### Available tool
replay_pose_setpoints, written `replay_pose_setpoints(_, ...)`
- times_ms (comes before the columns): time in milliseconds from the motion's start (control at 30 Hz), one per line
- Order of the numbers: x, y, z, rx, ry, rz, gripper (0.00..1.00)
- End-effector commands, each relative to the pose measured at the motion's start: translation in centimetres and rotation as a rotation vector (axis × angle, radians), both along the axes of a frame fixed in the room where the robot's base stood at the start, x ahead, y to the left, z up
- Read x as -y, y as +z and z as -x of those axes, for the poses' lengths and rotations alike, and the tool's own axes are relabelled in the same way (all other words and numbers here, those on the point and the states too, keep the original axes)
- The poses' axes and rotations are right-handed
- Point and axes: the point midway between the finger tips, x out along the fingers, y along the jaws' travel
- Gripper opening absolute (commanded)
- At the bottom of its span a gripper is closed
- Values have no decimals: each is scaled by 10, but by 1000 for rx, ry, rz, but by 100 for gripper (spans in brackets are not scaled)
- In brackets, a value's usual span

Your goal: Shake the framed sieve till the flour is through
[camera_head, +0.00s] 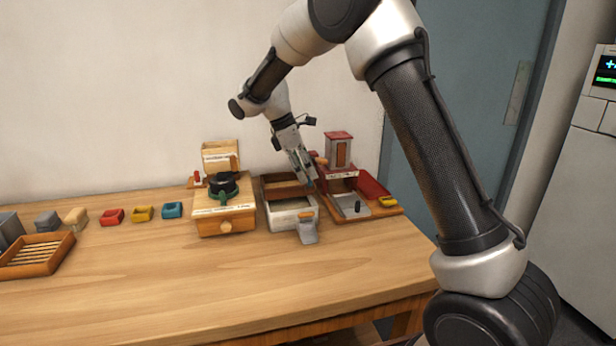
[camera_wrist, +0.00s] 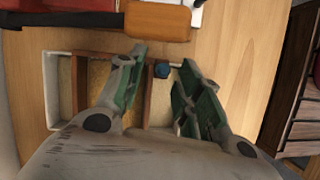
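The framed sieve (camera_head: 283,188) is a brown wooden frame at the back of a white-walled tray (camera_head: 291,218). In the wrist view the wooden frame (camera_wrist: 83,85) lies inside the white tray (camera_wrist: 52,92), with a pale tan surface within it. My gripper (camera_head: 307,176) points down over the tray's right side. In the wrist view my gripper's green-padded fingers (camera_wrist: 163,58) are spread apart. A small blue knob (camera_wrist: 162,71) shows between them; whether they touch it is not clear. The fingers hide part of the frame and tray.
A red mill-like stand (camera_head: 340,172) is close on the right, and a wooden box with a dark crank top (camera_head: 224,207) on the left. A grey scoop (camera_head: 308,233) lies at the tray's front. The front table (camera_head: 200,285) is clear.

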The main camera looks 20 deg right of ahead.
Motion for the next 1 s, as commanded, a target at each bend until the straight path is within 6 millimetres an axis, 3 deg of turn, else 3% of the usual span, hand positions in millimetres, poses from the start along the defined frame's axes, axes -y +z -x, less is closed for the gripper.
replay_pose_setpoints(200,-20,47,-4,2,1,-3,35)
replay_pose_setpoints(400,-32,78,-6,1,0,-2,35)
replay_pose_setpoints(800,-36,89,-6,-1,0,0,35)
replay_pose_setpoints(900,-37,93,-5,6,1,-4,19)
replay_pose_setpoints(1000,-37,117,-1,43,4,-24,1)
